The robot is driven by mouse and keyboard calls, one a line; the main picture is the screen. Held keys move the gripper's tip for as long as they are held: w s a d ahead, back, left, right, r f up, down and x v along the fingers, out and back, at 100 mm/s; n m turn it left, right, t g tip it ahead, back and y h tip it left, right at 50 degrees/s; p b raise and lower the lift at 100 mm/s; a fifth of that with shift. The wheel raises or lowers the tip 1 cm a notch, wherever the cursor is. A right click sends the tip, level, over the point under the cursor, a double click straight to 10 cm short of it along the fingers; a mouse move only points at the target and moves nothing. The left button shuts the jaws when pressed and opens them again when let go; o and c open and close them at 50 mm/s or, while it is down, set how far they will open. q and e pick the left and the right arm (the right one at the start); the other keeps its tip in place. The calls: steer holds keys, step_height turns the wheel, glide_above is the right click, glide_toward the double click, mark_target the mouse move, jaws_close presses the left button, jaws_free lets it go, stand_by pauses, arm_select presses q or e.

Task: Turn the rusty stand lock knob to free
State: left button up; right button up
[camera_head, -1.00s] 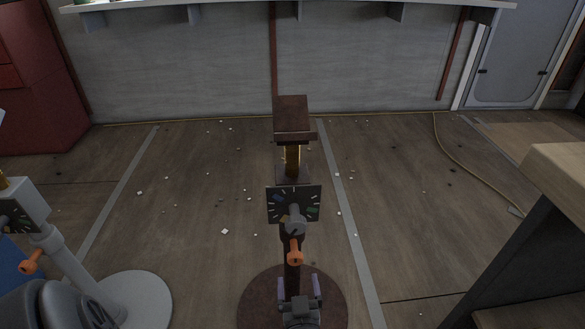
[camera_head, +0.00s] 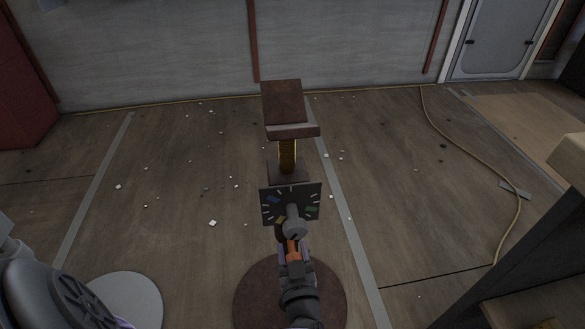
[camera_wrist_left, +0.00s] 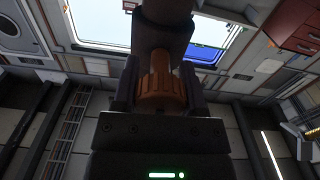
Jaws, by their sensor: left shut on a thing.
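The rusty stand (camera_head: 290,102) has a brown tilted top, a short yellowish post and a round brown base (camera_head: 252,300). A dark dial plate (camera_head: 268,211) with white ticks and blue, green and orange marks faces me. A grey hub (camera_head: 294,227) sticks out of the plate, with the orange lock knob (camera_head: 292,247) just below it. My left gripper (camera_head: 294,257) reaches up from below and is shut on the knob. In the left wrist view the orange ribbed knob (camera_wrist_left: 162,84) sits between the fingers (camera_wrist_left: 162,95). My right gripper is not in view.
A pale round base (camera_head: 135,298) of another stand is at lower left, partly behind my arm. A dark-sided bench (camera_head: 500,250) stands at right. A yellowish cable (camera_head: 470,150) lies on the floor. The floor behind the stand holds only small scraps.

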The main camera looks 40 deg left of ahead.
arm_select(q)
jaws_close()
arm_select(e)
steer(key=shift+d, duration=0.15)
